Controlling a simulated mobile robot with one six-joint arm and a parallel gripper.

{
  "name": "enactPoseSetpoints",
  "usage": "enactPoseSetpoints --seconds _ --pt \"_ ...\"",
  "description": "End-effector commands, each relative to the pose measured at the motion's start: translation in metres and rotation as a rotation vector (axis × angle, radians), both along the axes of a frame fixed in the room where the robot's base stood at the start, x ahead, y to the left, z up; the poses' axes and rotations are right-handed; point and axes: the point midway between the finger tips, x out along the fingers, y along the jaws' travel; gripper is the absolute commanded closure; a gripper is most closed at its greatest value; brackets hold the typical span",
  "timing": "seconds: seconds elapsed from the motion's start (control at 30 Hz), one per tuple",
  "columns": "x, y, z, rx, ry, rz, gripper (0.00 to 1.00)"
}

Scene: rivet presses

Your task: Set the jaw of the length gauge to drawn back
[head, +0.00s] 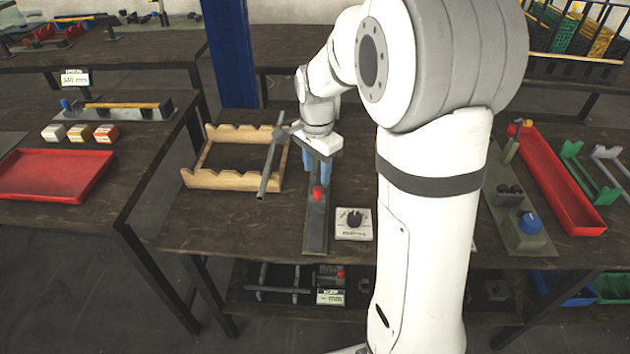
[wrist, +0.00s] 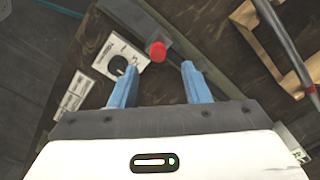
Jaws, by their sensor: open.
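My gripper (head: 317,178) is open and points down, its blue fingers apart and empty. Just beyond the fingertips is a red knob (head: 318,193) on a long, narrow grey-green base (head: 315,235). In the wrist view the red knob (wrist: 156,50) sits roughly midway across the gap of my gripper (wrist: 158,70), not gripped. On the left table stands a dark rail (head: 125,113) with a blue knob (head: 66,105), a yellow rod and a sign reading about 340 mm (head: 75,78). I cannot tell for sure which one is the length gauge; my fingers partly hide the near base.
A white box with a black dial (head: 353,222) sits right of the narrow base. A wooden rack (head: 230,183) with a grey rod (head: 270,160) stands left, close to my gripper. A red tray (head: 52,174) lies on the left table. A long red tray (head: 560,185) lies right.

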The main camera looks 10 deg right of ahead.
Motion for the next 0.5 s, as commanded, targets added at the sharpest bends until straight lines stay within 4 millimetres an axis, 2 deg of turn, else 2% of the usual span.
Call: enactPoseSetpoints --seconds 0.1,0.23,0.5 --pt "-0.001 -0.002 -0.022 0.0 0.004 -0.003 0.57" --pt "-0.001 -0.003 -0.042 0.0 0.004 -0.005 0.57" --pt "-0.001 -0.005 -0.06 0.0 0.0 -0.008 0.57"
